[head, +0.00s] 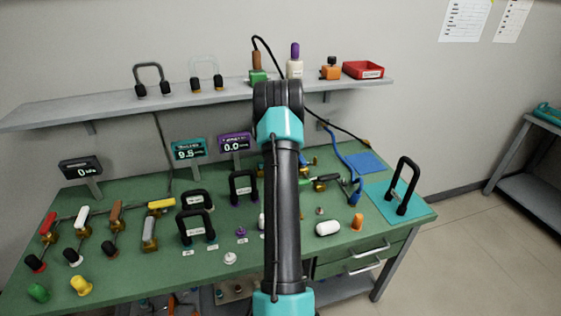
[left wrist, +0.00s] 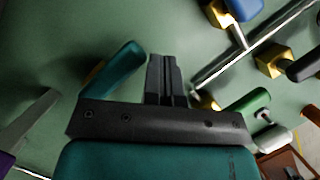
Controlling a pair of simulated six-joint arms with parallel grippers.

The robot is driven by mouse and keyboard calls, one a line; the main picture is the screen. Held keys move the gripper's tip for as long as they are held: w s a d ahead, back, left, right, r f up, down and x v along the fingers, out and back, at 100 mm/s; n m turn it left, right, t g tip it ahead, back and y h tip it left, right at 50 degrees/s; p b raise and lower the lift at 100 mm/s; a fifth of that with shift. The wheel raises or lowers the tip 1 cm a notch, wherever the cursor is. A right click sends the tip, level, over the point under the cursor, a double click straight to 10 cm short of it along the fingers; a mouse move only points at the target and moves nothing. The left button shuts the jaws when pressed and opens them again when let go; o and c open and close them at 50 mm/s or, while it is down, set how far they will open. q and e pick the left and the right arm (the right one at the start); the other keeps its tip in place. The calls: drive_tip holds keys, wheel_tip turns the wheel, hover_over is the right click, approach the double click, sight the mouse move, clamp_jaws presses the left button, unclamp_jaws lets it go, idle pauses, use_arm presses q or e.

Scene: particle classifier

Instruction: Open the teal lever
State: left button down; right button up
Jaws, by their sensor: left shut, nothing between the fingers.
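The teal lever (left wrist: 122,68) shows in the left wrist view, with a bit of brass at its far-left side. It lies on or over the green bench top, just left of my left gripper (left wrist: 166,60). The left gripper's fingers are shut together and empty. A gap shows between the fingers and the lever; the lever's lower end is hidden behind the gripper body. In the head view, one of my arms stands upright across the middle and hides part of the bench, and I cannot make out the teal lever or either gripper there.
In the left wrist view a blue handle (left wrist: 243,10), a green handle (left wrist: 248,103) and a metal rod (left wrist: 240,60) lie to the right. In the head view several levers stand on the bench's left (head: 120,273). A shelf (head: 215,100) runs behind.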

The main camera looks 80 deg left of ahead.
use_arm(q)
drive_tip(key=shift+r, duration=0.15)
drive_tip(key=d+r, duration=0.3)
drive_tip(key=r, duration=0.6)
drive_tip(key=shift+d, duration=0.35)
drive_tip(key=shift+w, duration=0.15)
